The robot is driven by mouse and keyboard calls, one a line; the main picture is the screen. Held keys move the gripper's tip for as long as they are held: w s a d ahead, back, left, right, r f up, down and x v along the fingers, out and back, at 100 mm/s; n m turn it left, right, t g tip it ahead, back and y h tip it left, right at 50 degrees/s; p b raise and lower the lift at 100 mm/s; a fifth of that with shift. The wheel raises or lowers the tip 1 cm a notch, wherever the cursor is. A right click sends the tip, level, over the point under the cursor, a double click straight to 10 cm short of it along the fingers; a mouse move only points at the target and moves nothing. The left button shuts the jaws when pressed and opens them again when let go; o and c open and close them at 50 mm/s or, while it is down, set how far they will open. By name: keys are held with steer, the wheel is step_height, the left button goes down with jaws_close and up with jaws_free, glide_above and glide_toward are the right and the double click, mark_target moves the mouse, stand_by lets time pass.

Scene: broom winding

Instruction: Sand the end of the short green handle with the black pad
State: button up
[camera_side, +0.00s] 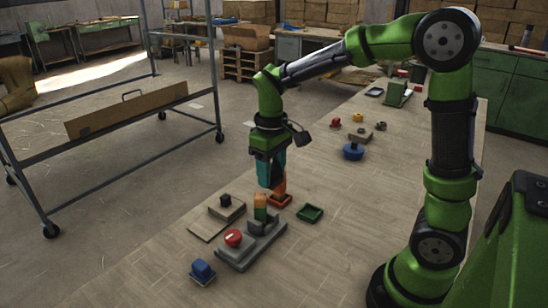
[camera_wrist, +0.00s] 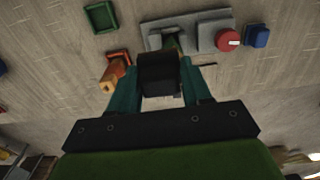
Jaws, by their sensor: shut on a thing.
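My gripper (camera_side: 270,185) points down with its teal fingers above the work fixture. In the wrist view the gripper (camera_wrist: 160,88) is shut on a dark block, which looks like the black pad (camera_wrist: 158,73). I cannot make out the held pad in the side view. In the wrist view the green handle (camera_wrist: 171,40) is partly hidden behind the pad. I cannot tell whether pad and handle touch.
A red knob (camera_side: 233,238) and a blue block (camera_side: 202,269) are at front left. A small black-topped block (camera_side: 225,201) sits on a board at left.

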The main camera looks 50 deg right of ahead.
steer(key=shift+r, duration=2.35)
